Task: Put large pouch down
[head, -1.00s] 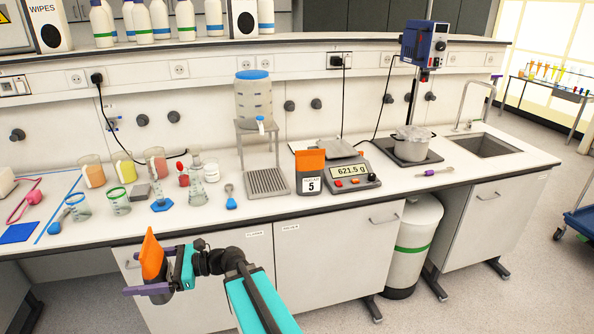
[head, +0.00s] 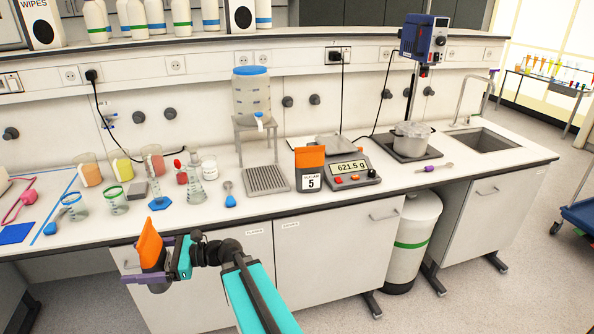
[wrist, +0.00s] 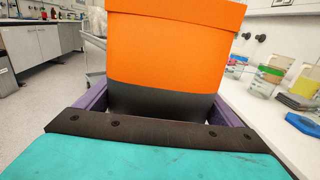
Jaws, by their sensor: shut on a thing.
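A large pouch (head: 151,249), orange on top and dark grey below, is held in my gripper (head: 148,277) in front of the bench. My gripper is shut on it. In the wrist view the pouch (wrist: 173,45) fills the middle between the purple fingers of my gripper (wrist: 160,105); its lower end is partly hidden by the gripper body. The bench top (head: 262,207) lies behind the pouch in the head view. Another orange and dark pouch (head: 310,168), labelled 5, stands upright on the bench beside the scale.
The scale (head: 352,172) reads 621.5 g. A metal drip grid (head: 266,179) lies left of the labelled pouch, below a blue-lidded tank (head: 251,95). The front strip near the grid is clear.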

